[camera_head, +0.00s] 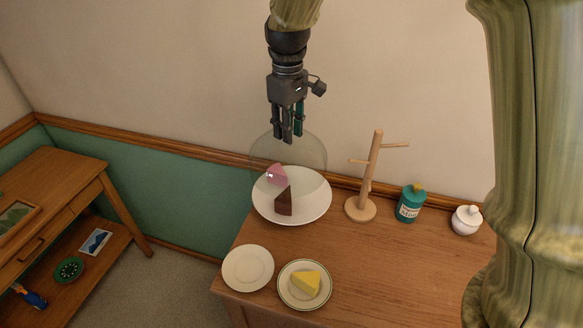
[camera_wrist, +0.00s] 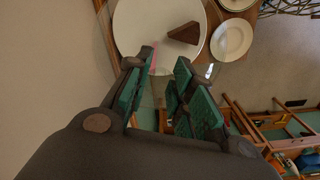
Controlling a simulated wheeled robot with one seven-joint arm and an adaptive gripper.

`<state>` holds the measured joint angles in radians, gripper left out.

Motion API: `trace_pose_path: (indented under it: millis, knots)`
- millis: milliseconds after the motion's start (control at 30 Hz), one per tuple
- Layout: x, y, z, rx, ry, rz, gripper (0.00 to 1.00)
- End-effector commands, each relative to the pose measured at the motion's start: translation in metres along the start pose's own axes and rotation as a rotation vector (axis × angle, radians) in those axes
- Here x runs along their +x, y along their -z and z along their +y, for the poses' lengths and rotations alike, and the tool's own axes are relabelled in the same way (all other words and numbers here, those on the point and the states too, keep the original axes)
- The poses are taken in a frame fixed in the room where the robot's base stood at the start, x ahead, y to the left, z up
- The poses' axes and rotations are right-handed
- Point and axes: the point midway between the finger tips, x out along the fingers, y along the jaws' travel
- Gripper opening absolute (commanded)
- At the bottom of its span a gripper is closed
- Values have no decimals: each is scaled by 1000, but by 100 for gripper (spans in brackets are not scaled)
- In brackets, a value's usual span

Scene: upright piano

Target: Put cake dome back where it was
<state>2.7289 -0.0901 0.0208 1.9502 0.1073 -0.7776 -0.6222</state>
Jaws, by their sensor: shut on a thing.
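The clear cake dome (camera_head: 308,155) hangs below my gripper (camera_head: 288,138) in the head view, upright as far as I can tell. My gripper points down and is shut on the dome's top. The dome overlaps the back of the large white plate (camera_head: 318,204) in the picture; whether its rim touches the plate I cannot tell. A pink cake slice (camera_head: 276,174) and a chocolate slice (camera_head: 284,202) sit on this plate. In the wrist view, the plate (camera_wrist: 135,25) and chocolate slice (camera_wrist: 184,33) show beyond my fingers, and the dome's glass is barely visible.
In front are an empty plate (camera_head: 248,267) and a plate with a yellow slice (camera_head: 307,283). The cabinet top's right front (camera_head: 400,280) is clear.

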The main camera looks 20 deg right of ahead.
Motion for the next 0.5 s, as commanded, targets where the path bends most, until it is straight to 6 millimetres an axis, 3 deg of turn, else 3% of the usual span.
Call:
trace_pose_path:
  millis: [200, 500]
  knots:
    - [30, -10, 7, 16, 0, -3, 0]
    - [48, -12, 9, 21, 0, -2, 0]
